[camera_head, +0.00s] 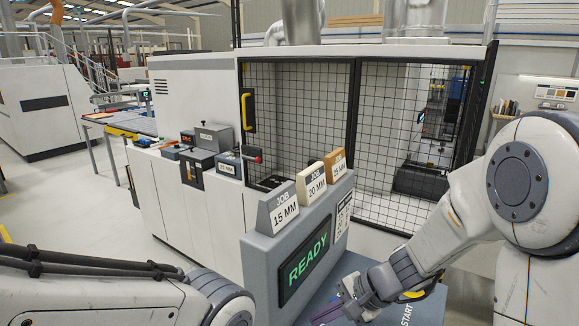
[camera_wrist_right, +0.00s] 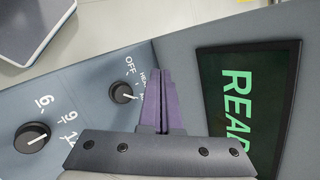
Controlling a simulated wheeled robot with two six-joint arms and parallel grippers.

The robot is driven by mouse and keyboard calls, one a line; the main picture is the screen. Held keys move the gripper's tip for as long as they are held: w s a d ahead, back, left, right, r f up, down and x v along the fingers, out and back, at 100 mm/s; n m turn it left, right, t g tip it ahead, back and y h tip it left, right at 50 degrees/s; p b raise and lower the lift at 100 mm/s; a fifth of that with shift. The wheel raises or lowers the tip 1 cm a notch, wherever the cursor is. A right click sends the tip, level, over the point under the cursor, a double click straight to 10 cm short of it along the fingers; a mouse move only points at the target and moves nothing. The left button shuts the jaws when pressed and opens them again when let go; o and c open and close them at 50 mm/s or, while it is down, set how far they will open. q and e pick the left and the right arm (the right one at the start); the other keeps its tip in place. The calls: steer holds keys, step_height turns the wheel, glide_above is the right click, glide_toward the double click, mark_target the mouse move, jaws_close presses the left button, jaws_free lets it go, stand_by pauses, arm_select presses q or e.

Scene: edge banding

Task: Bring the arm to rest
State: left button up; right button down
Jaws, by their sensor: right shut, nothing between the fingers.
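My right arm comes in from the right in the head view. Its gripper (camera_head: 328,314), with purple fingers, is low in front of the grey control console (camera_head: 262,250). In the right wrist view the fingers (camera_wrist_right: 160,76) are together with nothing between them. They point at the console face, between a black knob (camera_wrist_right: 122,92) marked OFF and the dark screen (camera_wrist_right: 245,100). Whether they touch the face cannot be told. The screen also shows in the head view (camera_head: 305,264) and reads READY in green. My left arm shows at the lower left, its gripper out of view.
JOB blocks marked 15 MM (camera_head: 283,212), 20 MM (camera_head: 312,187) and 25 MM (camera_head: 336,168) stand on the console. A second knob (camera_wrist_right: 31,137) has numbers around it. Behind is a mesh-fenced machine (camera_head: 295,105). Open floor (camera_head: 60,205) lies to the left.

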steer(key=s+a+n+g+h+b, duration=0.1)
steer(key=s+a+n+g, duration=0.1)
steer(key=s+a+n, duration=0.3)
steer(key=s+a+n+g+h, duration=0.1)
steer(key=s+n, duration=0.2)
steer(key=s, duration=0.3)
steer(key=s+d+n+h+b, duration=0.1)
steer(key=s+d+n+h, duration=0.2)
steer(key=s+n, duration=0.6)
steer(key=shift+d+r+n+h+b, duration=0.3)
steer(key=shift+h, duration=0.5)
